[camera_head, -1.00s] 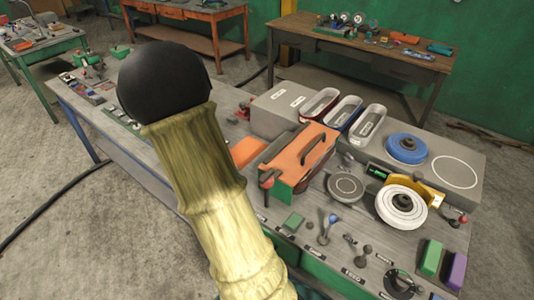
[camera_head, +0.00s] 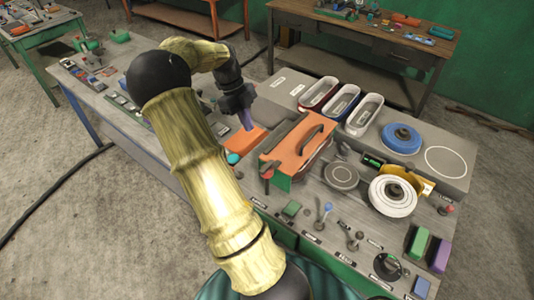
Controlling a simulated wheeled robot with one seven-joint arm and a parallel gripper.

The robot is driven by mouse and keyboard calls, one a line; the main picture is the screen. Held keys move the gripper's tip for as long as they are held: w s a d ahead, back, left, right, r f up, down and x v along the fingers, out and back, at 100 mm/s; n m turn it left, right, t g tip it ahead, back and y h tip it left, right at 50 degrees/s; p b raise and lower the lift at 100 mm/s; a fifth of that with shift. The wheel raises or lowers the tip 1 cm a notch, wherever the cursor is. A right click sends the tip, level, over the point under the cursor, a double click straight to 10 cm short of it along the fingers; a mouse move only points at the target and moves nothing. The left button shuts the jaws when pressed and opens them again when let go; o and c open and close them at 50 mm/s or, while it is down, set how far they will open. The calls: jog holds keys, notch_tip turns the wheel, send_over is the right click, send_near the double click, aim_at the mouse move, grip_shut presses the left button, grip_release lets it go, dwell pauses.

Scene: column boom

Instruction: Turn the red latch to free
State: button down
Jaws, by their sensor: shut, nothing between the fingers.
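A small red-tipped latch (camera_head: 267,175) stands at the near left corner of the orange-topped box (camera_head: 292,151), which has a dark handle on top. Whether this latch is turned is too small to tell. My gripper (camera_head: 247,122) points down over the bench, behind and to the left of the box, above a flat orange block. Its fingers are shut and empty, and it is apart from the latch. My arm hides part of the bench to the left of the gripper.
A teal round thing (camera_head: 233,158) lies left of the box. Behind it stand three oblong trays (camera_head: 342,103). To the right are a blue disc (camera_head: 401,138), a white wheel (camera_head: 393,194) and a red knob (camera_head: 448,210). Small levers (camera_head: 325,210) line the front edge.

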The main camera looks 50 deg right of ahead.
aim_at(266, 162)
jog(key=p+x, duration=0.3)
jog(key=x, duration=0.7)
jog(key=shift+s+r+p, duration=0.15)
jog(key=shift+s+p, duration=0.05)
jog(key=shift+p, duration=0.2)
jog(key=s+p, duration=0.1)
jog(key=s, duration=0.2)
jog(key=shift+s+d+r+p, duration=0.1)
jog(key=shift+s+p, duration=0.05)
jog(key=shift+p, duration=0.25)
jog(key=shift+s, duration=0.2)
